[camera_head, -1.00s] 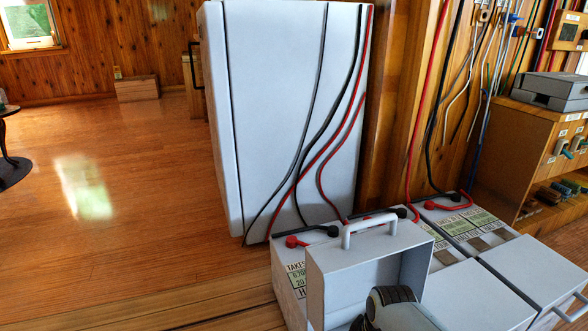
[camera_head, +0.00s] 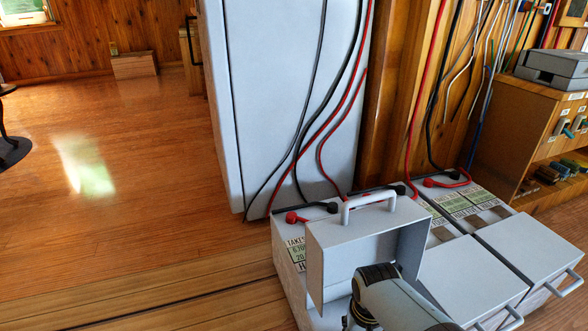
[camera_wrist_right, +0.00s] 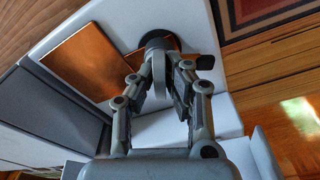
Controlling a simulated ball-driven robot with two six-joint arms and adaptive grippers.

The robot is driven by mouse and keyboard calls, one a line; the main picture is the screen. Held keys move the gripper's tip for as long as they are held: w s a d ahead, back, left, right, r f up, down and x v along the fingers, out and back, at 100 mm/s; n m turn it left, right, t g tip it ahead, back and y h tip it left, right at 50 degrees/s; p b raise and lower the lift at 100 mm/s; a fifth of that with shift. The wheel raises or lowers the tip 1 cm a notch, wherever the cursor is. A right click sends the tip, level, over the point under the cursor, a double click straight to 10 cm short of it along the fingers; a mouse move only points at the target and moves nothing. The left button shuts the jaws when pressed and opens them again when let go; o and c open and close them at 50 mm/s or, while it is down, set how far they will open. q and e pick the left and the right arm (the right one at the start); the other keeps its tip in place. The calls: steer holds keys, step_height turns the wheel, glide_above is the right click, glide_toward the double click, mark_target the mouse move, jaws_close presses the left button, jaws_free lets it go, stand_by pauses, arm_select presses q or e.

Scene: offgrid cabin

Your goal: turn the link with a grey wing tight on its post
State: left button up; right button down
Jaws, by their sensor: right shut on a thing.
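In the right wrist view, a round grey piece (camera_wrist_right: 156,42) with a dark ring at its base stands on a pale surface, just beyond my fingertips. I take it for the link with the grey wing; the fingers hide much of it, and the wing's shape and the post cannot be made out. My right gripper (camera_wrist_right: 163,68) is shut on it. In the head view my right arm reaches in beside the raised lid (camera_head: 338,262) of a grey battery box, and its fingers are hidden. My left gripper is in neither view.
A flat orange-brown panel (camera_wrist_right: 92,60) lies left of the fingers. Other grey battery boxes (camera_head: 530,245) with front handles stand to the right. Red and black cables hang down the tall pale cabinet (camera_head: 270,100). Wooden floor (camera_head: 130,200) on the left is clear.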

steer(key=shift+m, duration=0.6)
steer(key=c, duration=1.3)
jaws_free()
steer(key=shift+o, duration=0.2)
